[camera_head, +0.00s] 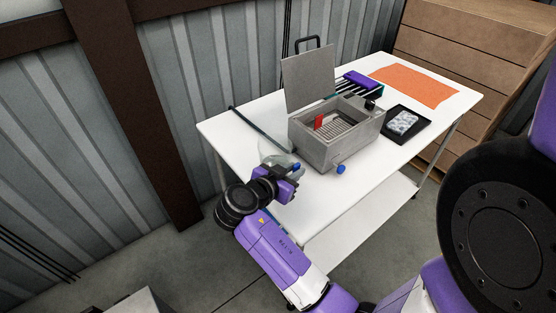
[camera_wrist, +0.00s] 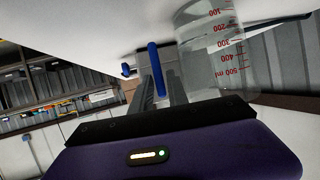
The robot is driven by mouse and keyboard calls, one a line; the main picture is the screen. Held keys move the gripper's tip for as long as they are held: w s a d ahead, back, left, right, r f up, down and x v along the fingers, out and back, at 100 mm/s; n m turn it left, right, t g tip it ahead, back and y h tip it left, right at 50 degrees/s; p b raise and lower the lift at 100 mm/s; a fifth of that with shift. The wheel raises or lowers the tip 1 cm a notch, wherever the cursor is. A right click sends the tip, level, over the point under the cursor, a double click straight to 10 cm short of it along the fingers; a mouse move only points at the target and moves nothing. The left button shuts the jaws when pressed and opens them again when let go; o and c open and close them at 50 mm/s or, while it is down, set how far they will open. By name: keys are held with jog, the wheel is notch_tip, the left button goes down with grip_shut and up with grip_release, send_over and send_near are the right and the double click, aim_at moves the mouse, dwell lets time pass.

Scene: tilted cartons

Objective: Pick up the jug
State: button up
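The jug (camera_wrist: 212,52) is a clear measuring jug with red volume marks and a blue handle (camera_wrist: 157,70). In the wrist view it is right of centre and appears upside down, its base end toward the white table. In the head view the jug (camera_head: 270,156) is a faint clear shape at the table's near left edge, partly hidden by my gripper (camera_head: 293,174). In the wrist view the dark fingers of my gripper (camera_wrist: 160,88) are close together on either side of the blue handle and appear shut on it. I cannot tell whether the jug's base touches the table.
A grey open-lidded box (camera_head: 315,150) with a blue knob (camera_head: 341,169) stands just right of the jug. A dark rod (camera_head: 257,128) lies behind it. A black tray (camera_head: 408,124) and an orange mat (camera_head: 418,85) lie farther right. The table's left corner is clear.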

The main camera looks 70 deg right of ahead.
jog(key=shift+p+x, duration=0.6)
jog(key=shift+x, duration=1.55)
grip_shut()
jog(key=shift+r, duration=0.15)
